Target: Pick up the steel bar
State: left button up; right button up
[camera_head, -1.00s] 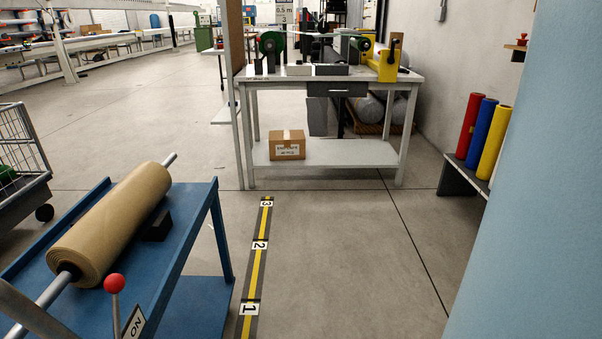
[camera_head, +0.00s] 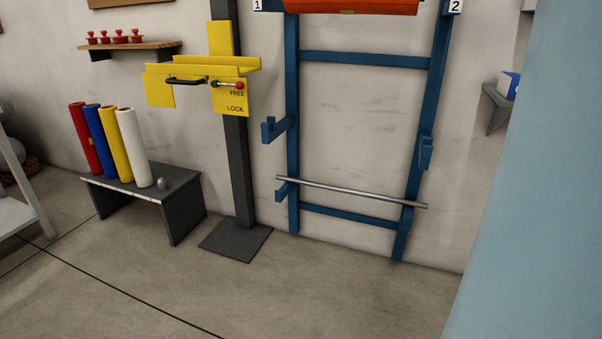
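A steel bar (camera_head: 350,191) lies nearly level across the lower brackets of a blue rack (camera_head: 293,150) against the wall. Its left end sticks out past the left upright and its right end past the right upright. The bar is bare and nothing of mine touches it. Neither of my grippers shows in the head view.
A yellow bracket (camera_head: 232,98) marked FREE and LOCK stands on a dark post with a floor plate (camera_head: 236,241). Left of it, a low grey bench (camera_head: 185,203) holds coloured rolls. A pale blue surface (camera_head: 540,200) fills the right edge. The floor before the rack is clear.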

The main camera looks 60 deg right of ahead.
aim_at(393, 199)
jog(key=l+z, duration=0.15)
jog(key=z, duration=0.3)
jog(key=i+l+z, duration=0.1)
jog(key=z, duration=0.3)
jog(key=l+z, duration=0.15)
jog(key=z, duration=0.3)
jog(key=i+z, duration=0.15)
jog(key=z, duration=0.3)
jog(key=i+l+z, duration=0.1)
jog(key=z, duration=0.3)
jog(key=i, duration=0.2)
jog(key=l+z, duration=0.05)
